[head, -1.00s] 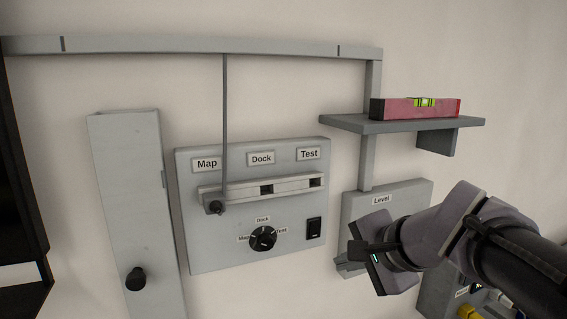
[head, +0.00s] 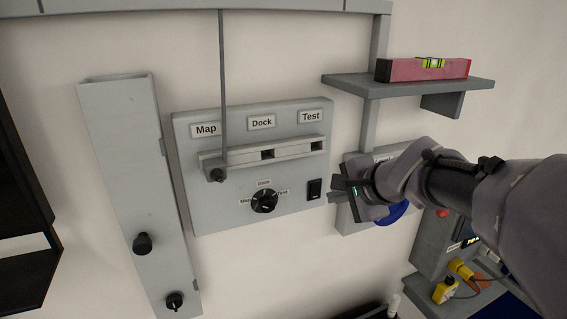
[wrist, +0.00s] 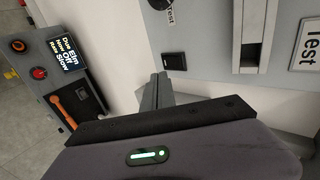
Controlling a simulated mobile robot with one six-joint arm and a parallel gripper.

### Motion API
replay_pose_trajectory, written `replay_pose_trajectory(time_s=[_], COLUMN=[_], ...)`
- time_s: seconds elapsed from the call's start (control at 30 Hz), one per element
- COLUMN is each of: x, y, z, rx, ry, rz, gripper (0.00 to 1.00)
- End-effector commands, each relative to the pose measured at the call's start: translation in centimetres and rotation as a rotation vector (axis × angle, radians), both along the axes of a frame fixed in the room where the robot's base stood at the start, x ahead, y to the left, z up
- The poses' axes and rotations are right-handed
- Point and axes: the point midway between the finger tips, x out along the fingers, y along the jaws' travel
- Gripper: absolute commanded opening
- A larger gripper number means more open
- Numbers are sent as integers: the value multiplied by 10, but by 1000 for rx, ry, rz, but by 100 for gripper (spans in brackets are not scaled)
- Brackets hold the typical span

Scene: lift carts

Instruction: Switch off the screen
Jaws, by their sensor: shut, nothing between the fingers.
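A black rocker switch (head: 315,189) sits at the lower right of the grey wall panel (head: 220,215). It also shows in the wrist view (wrist: 173,61), just beyond my fingers. My gripper (head: 334,190) is shut and empty, close to the right of the switch and pointing left in the head view. I cannot tell whether the fingertips touch the panel. The finger pair shows in the wrist view (wrist: 158,92).
The panel has a rotary knob (head: 264,201) and a slotted bar (head: 285,151) with a hanging rod (head: 222,90). A shelf (head: 400,84) holding a red level (head: 425,69) is above my arm. A tall grey box (head: 135,180) is at left. A blue round part (head: 392,213) is behind my gripper.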

Motion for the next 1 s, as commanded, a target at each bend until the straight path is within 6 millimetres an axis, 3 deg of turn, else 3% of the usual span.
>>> replay_pose_trajectory(time_s=[0.1,0.33,1.0], x=[18,48,63], y=[7,16,20], z=[-16,-7,-5], rx=[1,0,-2], ry=[2,0,9], rz=[2,1,-1], gripper=[0,0,0])
